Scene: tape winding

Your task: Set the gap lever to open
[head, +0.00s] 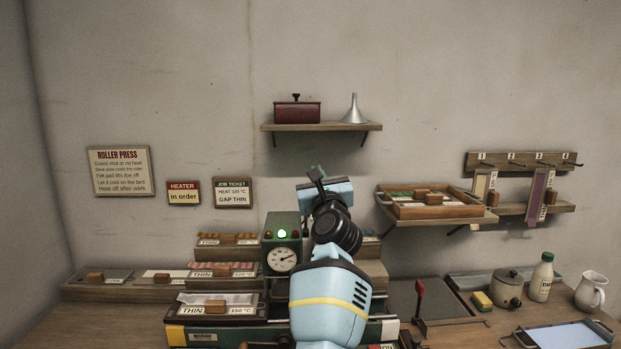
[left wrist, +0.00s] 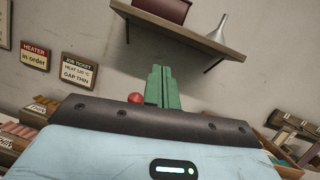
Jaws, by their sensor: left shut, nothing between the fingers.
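My left gripper (head: 316,174) is raised in the middle of the head view, above the green gauge box (head: 282,243). Its green fingers (left wrist: 160,87) are shut and empty in the left wrist view. A red ball (left wrist: 135,98) shows just left of the fingers there; I cannot tell whether it is the gap lever's knob or whether it touches them. The gauge box has a lit green lamp (head: 282,233) and a white dial (head: 282,260). My arm hides much of the bench behind it. No lever marked as the gap lever is readable.
A red-handled lever (head: 420,296) stands on the bench at right. A wall shelf (head: 321,127) holds a red box (head: 297,112) and a funnel (head: 353,109). A job ticket (head: 233,192) reads GAP THIN. A wooden tray (head: 430,212) sits on the right shelf.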

